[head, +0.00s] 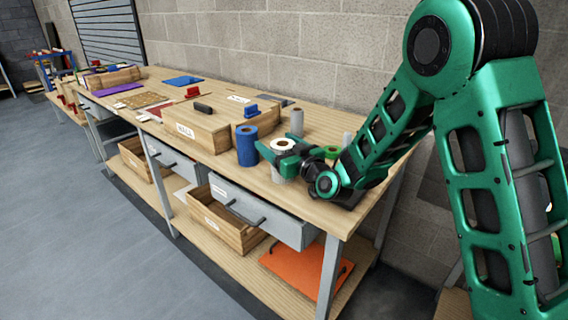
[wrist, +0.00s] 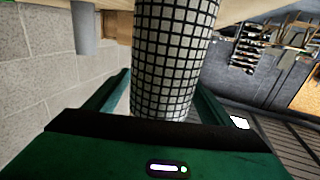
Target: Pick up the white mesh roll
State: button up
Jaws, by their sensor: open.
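The white mesh roll (head: 283,145) stands upright near the front edge of the workbench, with a pale top ring around a dark hole. In the wrist view the white mesh roll (wrist: 175,60) shows its black grid on white and fills the middle. My gripper (head: 279,157) is open at the roll. In the wrist view my gripper (wrist: 165,82) has one green finger on each side of the roll. Whether either finger touches the roll cannot be told. The roll's lower part is partly hidden by my gripper in the head view.
A blue roll (head: 247,146) stands just left of the mesh roll, and a grey roll (head: 297,122) stands behind it. A roll with a green top (head: 332,152) is to the right, close to my arm. A wooden box (head: 203,127) lies further left on the workbench (head: 320,213).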

jog(key=shift+w+a, duration=0.3)
jog(key=shift+w, duration=0.15)
jog(key=c, duration=1.3)
jog(key=shift+c, duration=0.3)
jog(key=shift+r, duration=0.2)
